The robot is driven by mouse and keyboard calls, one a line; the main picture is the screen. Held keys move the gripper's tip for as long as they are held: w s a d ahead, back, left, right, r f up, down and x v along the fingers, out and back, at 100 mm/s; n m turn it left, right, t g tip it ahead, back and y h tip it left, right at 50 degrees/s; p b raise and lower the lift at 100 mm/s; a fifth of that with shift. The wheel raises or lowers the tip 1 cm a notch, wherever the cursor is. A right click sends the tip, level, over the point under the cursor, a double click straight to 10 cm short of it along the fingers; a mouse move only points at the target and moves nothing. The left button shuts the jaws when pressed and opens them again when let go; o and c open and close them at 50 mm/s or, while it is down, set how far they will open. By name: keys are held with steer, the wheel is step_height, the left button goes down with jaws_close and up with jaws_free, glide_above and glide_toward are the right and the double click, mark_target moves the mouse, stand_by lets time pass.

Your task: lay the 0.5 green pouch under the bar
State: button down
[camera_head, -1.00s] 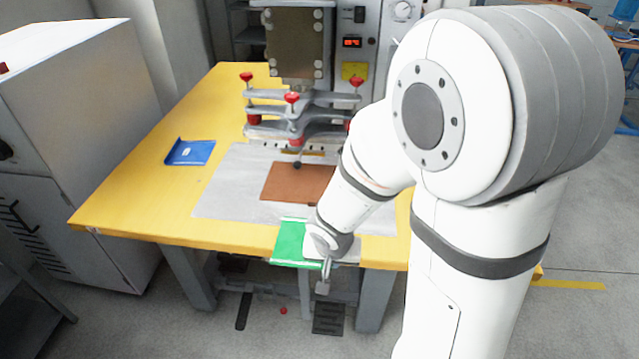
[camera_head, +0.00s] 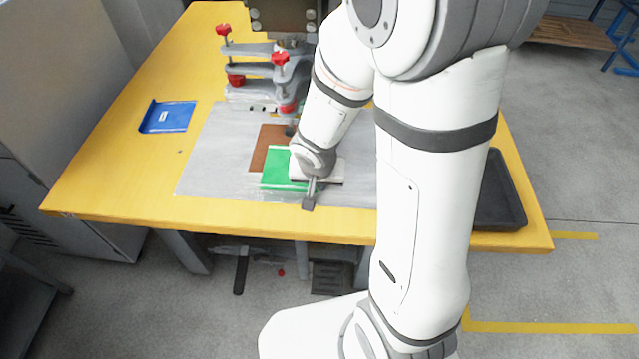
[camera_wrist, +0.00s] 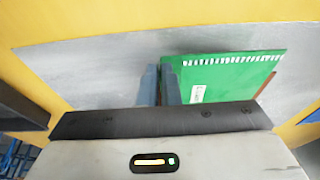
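The green pouch (camera_head: 278,168) is in the head view above the grey sheet, its far side overlapping a brown pad. It also shows in the wrist view (camera_wrist: 225,80), with a row of white marks along one edge and a small white label. My gripper (camera_wrist: 159,82) has its two fingers close together on the pouch's left edge. In the head view my wrist hides the pouch's right end. I cannot tell whether the pouch touches the sheet. The welder's grey bar assembly (camera_head: 250,70) with red knobs stands behind the pad, partly hidden by my arm.
The brown pad (camera_head: 264,143) lies on the grey sheet (camera_head: 215,165) on the yellow table (camera_head: 90,170). A black tray (camera_head: 500,195) is at the right. The table's left front is clear.

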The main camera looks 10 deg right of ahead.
steer(key=w+d+p, duration=0.1)
steer(key=w+p, duration=0.1)
steer(key=w, duration=0.1)
steer(key=w+d+p, duration=0.1)
steer(key=w, duration=0.1)
steer(key=w+d+p, duration=0.1)
steer(key=w+p, duration=0.1)
steer(key=w, duration=0.1)
steer(key=shift+w+p, duration=0.35)
steer(key=shift+b+x, duration=0.75)
steer(key=shift+x, duration=0.25)
steer(key=shift+a+f+b, duration=0.1)
steer(key=shift+f+b, duration=0.35)
steer(key=shift+b, duration=0.1)
steer(key=shift+f+b, duration=0.1)
steer(key=shift+b, duration=0.45)
stand_by(0.5)
steer(key=c, duration=1.6)
jaws_free()
steer(key=shift+o, duration=0.2)
steer(key=shift+r, duration=0.2)
